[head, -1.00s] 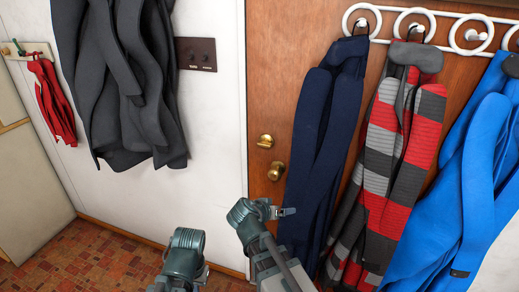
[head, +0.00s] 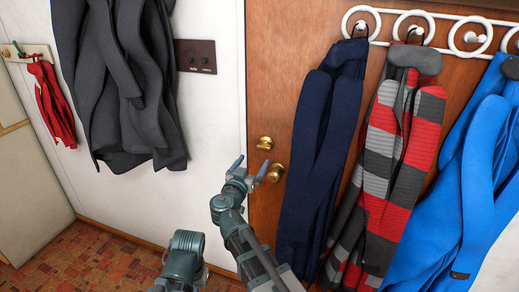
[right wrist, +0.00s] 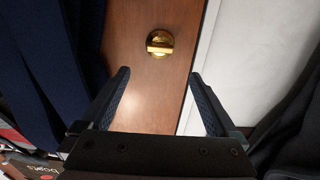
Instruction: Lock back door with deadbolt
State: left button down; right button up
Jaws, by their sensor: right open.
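The wooden back door (head: 262,80) carries a brass deadbolt (head: 265,143) near its left edge, with a round brass knob (head: 276,172) just below it. In the right wrist view, a brass fitting with a thumb-turn, apparently the deadbolt (right wrist: 160,43), lies ahead of the fingers, roughly centred between them. The turn piece lies crosswise in that picture. My right gripper (head: 251,166) is open and empty, its fingers pointing up toward the deadbolt; in the right wrist view (right wrist: 158,78) they stand apart from it. My left gripper is not in view.
A navy coat (head: 322,150), a striped coat (head: 400,150) and a blue coat (head: 470,170) hang from a white rack (head: 430,17) right of the locks. Dark grey coats (head: 120,90) hang left. White wall (head: 215,120) beside the door is clear below the switch plate (head: 195,56).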

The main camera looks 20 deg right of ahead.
aim_at(264, 147)
jog(key=x, duration=0.9)
jog(key=shift+w+d, duration=0.25)
jog(key=shift+w, duration=0.05)
